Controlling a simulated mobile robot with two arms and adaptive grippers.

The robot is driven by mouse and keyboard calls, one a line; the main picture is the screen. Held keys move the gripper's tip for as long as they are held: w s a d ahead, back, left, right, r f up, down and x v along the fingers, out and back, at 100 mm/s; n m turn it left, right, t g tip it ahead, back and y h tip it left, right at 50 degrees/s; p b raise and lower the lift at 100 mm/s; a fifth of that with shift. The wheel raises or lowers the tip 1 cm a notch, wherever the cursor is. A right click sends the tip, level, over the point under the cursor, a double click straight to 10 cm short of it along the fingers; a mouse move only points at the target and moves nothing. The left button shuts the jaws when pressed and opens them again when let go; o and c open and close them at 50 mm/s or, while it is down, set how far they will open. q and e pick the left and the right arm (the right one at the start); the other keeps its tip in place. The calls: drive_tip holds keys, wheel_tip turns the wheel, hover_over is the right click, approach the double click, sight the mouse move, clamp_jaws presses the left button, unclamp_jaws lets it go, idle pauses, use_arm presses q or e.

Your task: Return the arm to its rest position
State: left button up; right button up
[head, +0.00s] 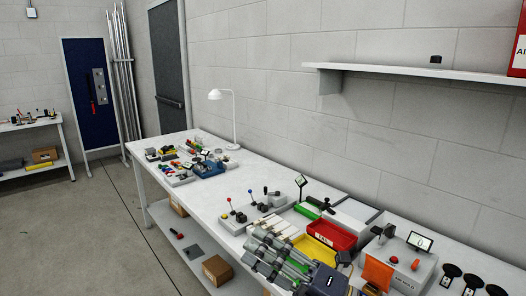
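My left gripper is not in view.
A red bin (331,235), a lever panel (240,219) and a lamp (222,95) stand on the bench. Small parts crowd its far end. A wall shelf (420,76) overhangs the right side. Black round paddles (450,270) stand at lower right. The floor at left is clear.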

drive_tip(key=w+d+f+m+t+h, duration=0.2)
drive_tip(key=d+f+m+t+h, duration=0.3)
drive_tip(key=d+m+h, duration=0.55)
drive_tip(key=w+d+f+m+t+h, duration=0.1)
drive_tip(key=d+f+m+t+h, duration=0.2)
drive_tip(key=d+f+m+h, duration=0.75)
drive_tip(key=s+f+m+g+y, duration=0.1)
drive_tip(key=s+f+m+g, duration=0.45)
drive_tip(key=f+m, duration=0.2)
drive_tip(key=s+f+m+g, duration=0.2)
drive_tip(key=s+f+g, duration=0.3)
drive_tip(key=s, duration=0.5)
drive_tip(key=s+f+m+g, duration=0.2)
drive_tip(key=s+f+g, duration=0.2)
drive_tip(key=s+f, duration=0.5)
drive_tip(key=s+f+g, duration=0.1)
drive_tip(key=s+f, duration=0.1)
drive_tip(key=f, duration=1)
drive_tip(key=s+f, duration=0.2)
drive_tip(key=f, duration=1)
drive_tip(key=s+d+f+g, duration=0.1)
drive_tip(key=s+d+f, duration=0.1)
drive_tip(key=s+f, duration=1.4)
drive_tip(key=shift+s+d+f+n+y, duration=0.15)
drive_tip(key=shift+s+d+n+y, duration=0.15)
drive_tip(key=shift+s+d+n, duration=0.05)
